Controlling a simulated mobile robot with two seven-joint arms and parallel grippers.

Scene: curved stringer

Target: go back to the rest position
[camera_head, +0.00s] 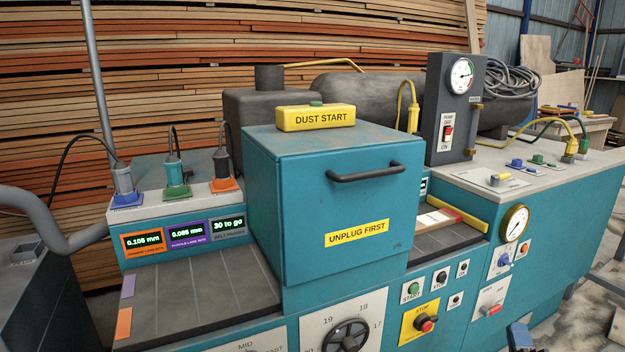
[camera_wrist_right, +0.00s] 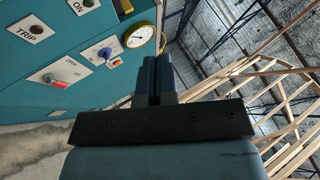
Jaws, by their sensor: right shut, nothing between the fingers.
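My right gripper (camera_head: 520,337) shows at the bottom edge of the head view, low in front of the right part of the teal machine (camera_head: 555,215). In the right wrist view its two dark blue fingers (camera_wrist_right: 152,72) are together with nothing between them. They are apart from the machine's panel, which lies to the left with a round gauge (camera_wrist_right: 138,36) and a blue knob (camera_wrist_right: 103,54). My left gripper is not in view.
The teal hood (camera_head: 345,205) with its dark handle stands mid-machine, shut. Plugs stand in coloured sockets at the left (camera_head: 178,192). A pressure gauge panel (camera_head: 455,105) rises at the back right. Wooden frames (camera_wrist_right: 285,100) stand beyond my gripper. Some floor shows at the right.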

